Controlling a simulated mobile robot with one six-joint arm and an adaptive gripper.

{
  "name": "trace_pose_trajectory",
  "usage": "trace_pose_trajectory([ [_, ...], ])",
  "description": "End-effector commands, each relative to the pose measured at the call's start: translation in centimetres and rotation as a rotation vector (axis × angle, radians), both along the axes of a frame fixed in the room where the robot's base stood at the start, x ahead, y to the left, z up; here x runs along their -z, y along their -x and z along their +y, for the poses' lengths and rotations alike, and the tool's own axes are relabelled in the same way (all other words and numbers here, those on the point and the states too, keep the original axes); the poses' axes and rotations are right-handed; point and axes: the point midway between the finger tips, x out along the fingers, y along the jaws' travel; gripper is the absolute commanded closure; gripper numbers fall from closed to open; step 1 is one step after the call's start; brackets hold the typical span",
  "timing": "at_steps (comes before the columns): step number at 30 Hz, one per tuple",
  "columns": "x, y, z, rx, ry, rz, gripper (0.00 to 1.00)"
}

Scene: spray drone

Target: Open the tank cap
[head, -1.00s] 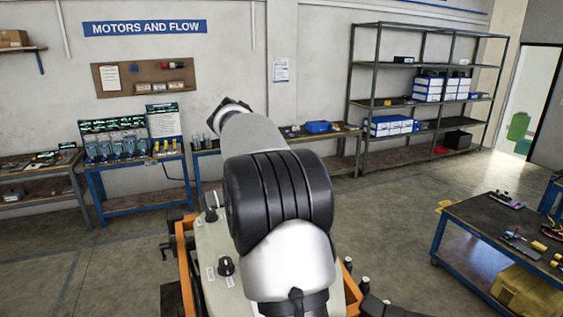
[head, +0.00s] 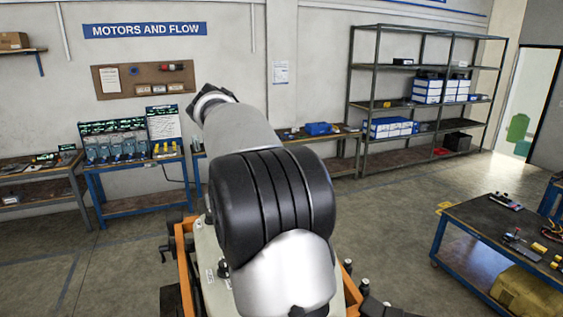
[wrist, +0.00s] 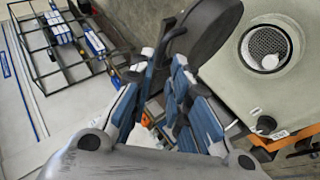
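The tank cap (wrist: 215,28) is a dark grey disc at the top of the wrist view, tilted and apart from the tank. My gripper (wrist: 172,58) has its blue-grey fingers drawn together at the cap's edge and appears shut on it. The exact contact is partly hidden by the fingertips. The round tank opening (wrist: 246,40) is uncovered to the right of the cap. A mesh strainer with a small white piece shows inside it.
The tank sits in an orange frame (head: 183,262). A dark-topped bench (head: 480,222) with tools stands at the right. A metal shelf (head: 425,101) and a blue workbench (head: 137,204) stand along the back wall. Floor between them is clear.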

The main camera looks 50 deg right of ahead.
Motion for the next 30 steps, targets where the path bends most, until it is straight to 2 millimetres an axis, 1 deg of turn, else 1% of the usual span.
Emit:
trace_pose_trajectory([
  [1,-0.9,0.0,1.0,-0.003,0.001,-0.002,0.83],
  [3,-1.7,0.1,2.1,-0.002,0.001,-0.002,0.83],
  [6,-2.8,0.2,3.3,-0.002,0.001,-0.002,0.83],
  [10,-3.7,0.3,4.4,-0.002,0.001,0.0,0.83],
  [15,-4.1,0.4,4.9,0.0,0.001,0.0,0.83],
  [30,-4.1,0.4,4.8,0.0,0.0,0.0,0.83],
])
